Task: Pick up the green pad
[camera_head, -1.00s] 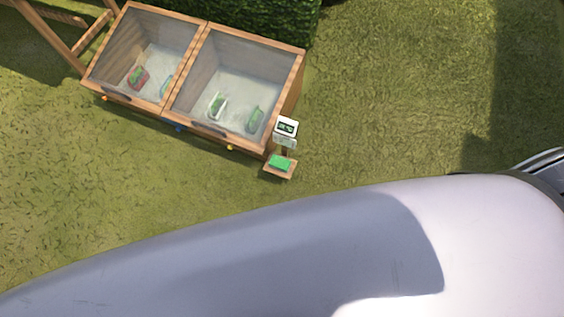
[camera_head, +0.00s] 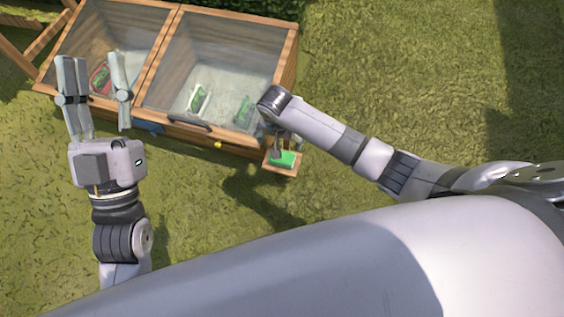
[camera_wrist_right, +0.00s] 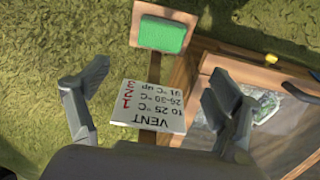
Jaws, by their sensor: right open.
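The green pad (camera_head: 287,158) lies on a small wooden shelf (camera_head: 282,171) at the front right corner of the cold frame. In the right wrist view the pad (camera_wrist_right: 160,35) is at the top, beyond the fingertips. My right gripper (camera_wrist_right: 153,85) is open and empty, its two fingers spread on either side of a white VENT sign. In the head view my right wrist hides most of that gripper just behind the pad. My left gripper (camera_head: 96,78) is open and empty, in front of the cold frame's left part in the picture.
The wooden cold frame (camera_head: 172,58) has two glazed lids, with several trays under them. Open grass (camera_head: 400,80) lies to the right.

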